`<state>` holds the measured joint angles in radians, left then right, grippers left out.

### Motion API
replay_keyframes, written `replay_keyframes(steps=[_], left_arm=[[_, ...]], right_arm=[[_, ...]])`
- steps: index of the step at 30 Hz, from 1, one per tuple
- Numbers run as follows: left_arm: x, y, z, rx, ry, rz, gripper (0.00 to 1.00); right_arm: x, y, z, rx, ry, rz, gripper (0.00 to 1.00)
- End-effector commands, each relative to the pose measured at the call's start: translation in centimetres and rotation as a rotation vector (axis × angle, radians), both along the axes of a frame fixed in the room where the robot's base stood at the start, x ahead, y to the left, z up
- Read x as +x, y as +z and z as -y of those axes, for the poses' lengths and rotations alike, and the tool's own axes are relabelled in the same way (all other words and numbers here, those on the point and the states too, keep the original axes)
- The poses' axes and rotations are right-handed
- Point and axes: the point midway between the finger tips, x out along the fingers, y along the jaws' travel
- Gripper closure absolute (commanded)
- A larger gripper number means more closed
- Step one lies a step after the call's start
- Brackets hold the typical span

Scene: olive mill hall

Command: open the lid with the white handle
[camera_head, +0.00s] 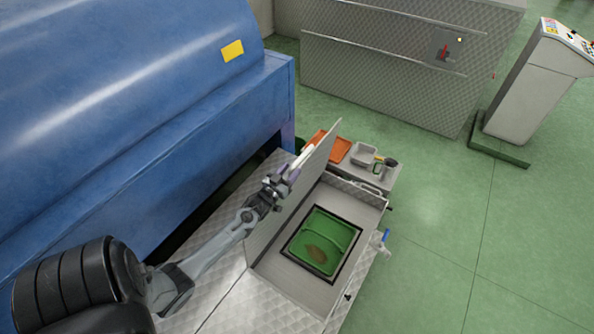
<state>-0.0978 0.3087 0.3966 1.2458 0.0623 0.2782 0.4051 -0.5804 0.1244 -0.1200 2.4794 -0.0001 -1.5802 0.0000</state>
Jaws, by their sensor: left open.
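The lid (308,181) is a thin grey panel. It stands up steeply on the left side of an open metal box. Its white handle (302,158) is on the side facing my left arm. My left gripper (289,172) is open at the lower end of the handle, close to the lid. I cannot tell whether the fingers touch the handle. The box opening (283,264) is uncovered and shows a green surface (333,228) with a brown patch inside a dark frame. My right gripper is not in view.
A large blue machine (130,110) stands close on the left. Behind the box, a side table (385,176) holds an orange tray (340,149) and a grey container (364,154). A blue-handled tap (385,238) sticks out on the right. Green floor (440,260) lies clear beyond.

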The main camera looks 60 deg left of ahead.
Motion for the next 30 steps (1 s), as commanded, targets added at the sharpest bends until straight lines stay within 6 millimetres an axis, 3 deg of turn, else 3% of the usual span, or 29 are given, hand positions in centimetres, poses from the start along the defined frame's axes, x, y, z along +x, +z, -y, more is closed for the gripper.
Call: replay_keyframes(steps=[1, 9, 24, 26, 30], left_arm=[[0.9, -0.5, -0.4, 0.002, -0.001, 0.002, 0.54], [3.7, -0.3, -1.8, 0.000, 0.000, -0.001, 0.54], [4.5, 0.0, -2.2, -0.001, 0.000, -0.002, 0.54], [4.5, 0.0, -2.2, -0.001, 0.000, -0.002, 0.60], [4.5, 0.0, -2.2, -0.001, 0.000, -0.002, 0.81]], right_arm=[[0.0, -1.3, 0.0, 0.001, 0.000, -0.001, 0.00], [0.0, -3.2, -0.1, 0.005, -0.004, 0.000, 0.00], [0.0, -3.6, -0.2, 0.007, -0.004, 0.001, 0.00], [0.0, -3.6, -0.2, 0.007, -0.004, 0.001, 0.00], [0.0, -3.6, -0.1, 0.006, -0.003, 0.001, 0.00]])
